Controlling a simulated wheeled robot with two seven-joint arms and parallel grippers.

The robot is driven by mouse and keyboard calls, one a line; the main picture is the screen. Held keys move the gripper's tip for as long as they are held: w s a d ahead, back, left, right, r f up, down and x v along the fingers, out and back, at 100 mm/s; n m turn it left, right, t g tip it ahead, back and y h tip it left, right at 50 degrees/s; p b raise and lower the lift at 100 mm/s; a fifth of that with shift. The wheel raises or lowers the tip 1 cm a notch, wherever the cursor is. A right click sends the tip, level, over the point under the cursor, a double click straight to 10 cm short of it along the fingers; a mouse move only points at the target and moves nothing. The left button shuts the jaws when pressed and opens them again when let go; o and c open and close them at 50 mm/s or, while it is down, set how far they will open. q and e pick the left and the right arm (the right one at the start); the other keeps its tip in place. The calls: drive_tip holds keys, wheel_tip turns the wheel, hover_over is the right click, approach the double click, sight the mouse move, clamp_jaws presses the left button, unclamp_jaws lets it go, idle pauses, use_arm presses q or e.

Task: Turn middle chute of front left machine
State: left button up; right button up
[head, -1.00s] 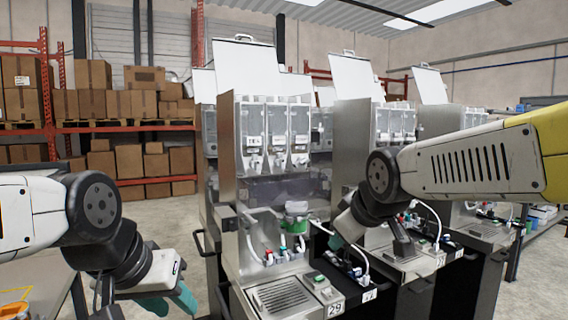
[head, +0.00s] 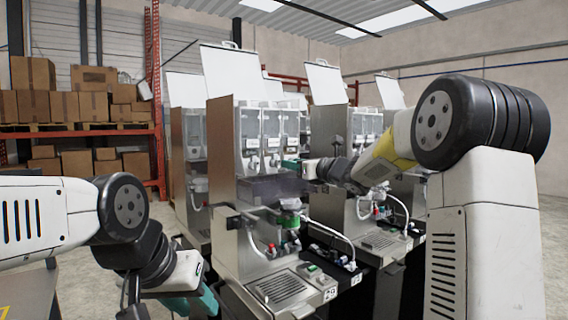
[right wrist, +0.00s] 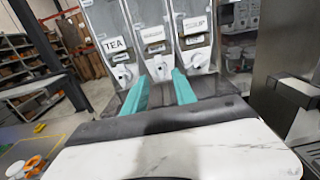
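The front left machine (head: 223,150) has a row of three clear dispensers with white chutes at the bottom. In the right wrist view the left one is labelled TEA (right wrist: 114,46); the middle chute (right wrist: 160,70) is at the center, with the right chute (right wrist: 199,61) beside it. My right gripper (right wrist: 160,82) is open, its teal fingers apart, pointing at the middle chute from just below. I see no contact with it. In the head view my right gripper (head: 293,164) is at the right side of the row. My left gripper (head: 192,303) hangs low at bottom left, its opening unclear.
A second machine (head: 328,135) stands close on the right. Shelves with cardboard boxes (head: 75,105) are at the back left.

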sight(279, 161)
drive_tip(key=x, duration=0.6)
drive_tip(key=shift+w+a, duration=0.1)
drive_tip(key=shift+a, duration=0.05)
drive_tip(key=shift+c, duration=0.4)
clamp_jaws()
